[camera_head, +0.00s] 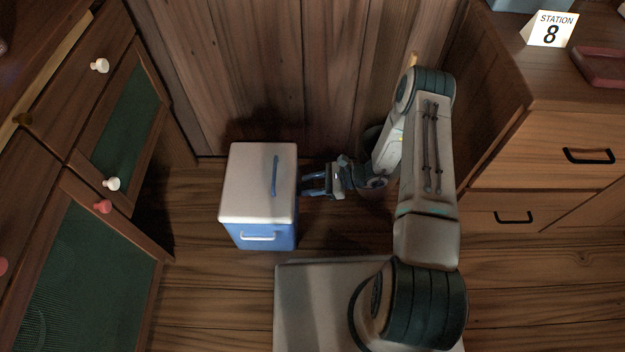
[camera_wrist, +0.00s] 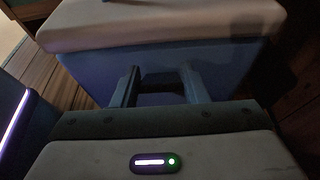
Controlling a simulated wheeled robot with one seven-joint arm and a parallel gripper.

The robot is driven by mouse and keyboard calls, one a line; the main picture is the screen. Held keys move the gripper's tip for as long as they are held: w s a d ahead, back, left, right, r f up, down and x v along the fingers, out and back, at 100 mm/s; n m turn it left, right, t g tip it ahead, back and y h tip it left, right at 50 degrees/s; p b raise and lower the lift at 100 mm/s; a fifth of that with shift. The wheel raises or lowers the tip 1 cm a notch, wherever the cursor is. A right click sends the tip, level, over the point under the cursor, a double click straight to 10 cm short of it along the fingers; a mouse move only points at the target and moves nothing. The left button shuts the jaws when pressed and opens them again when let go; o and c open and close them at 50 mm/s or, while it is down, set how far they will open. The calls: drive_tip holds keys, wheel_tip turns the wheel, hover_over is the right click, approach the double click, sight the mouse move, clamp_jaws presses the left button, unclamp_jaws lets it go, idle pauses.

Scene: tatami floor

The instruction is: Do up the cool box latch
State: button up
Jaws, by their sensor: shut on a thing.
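The cool box (camera_head: 265,228) stands on the wooden floor, with a blue body and a white lid (camera_head: 255,180). The lid lies down on the body. A blue handle (camera_head: 275,176) is on the lid, and a white handle (camera_head: 258,236) is on the front side. My gripper (camera_head: 303,184) reaches the box's right side from the right, below the lid. In the wrist view the two fingers (camera_wrist: 160,88) point at the blue wall, with a dark piece between them, which seems to be the latch. The latch is too dark and covered to make out its position.
A cabinet with green panels and knobs (camera_head: 112,184) stands at left. A plank wall (camera_head: 270,70) is behind the box. A dark round bin-like thing is partly hidden behind my arm.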

drive_tip(key=shift+a+r+h+p, duration=0.2)
drive_tip(key=shift+r+h+p, duration=0.25)
drive_tip(key=shift+h+p, duration=0.15)
drive_tip(key=shift+a+h+p, duration=0.15)
drive_tip(key=shift+h+p, duration=0.35)
drive_tip(key=shift+f, duration=0.1)
drive_tip(key=o, duration=1)
drive_tip(key=shift+p+v, duration=2.05)
drive_tip(key=shift+v, duration=4.9)
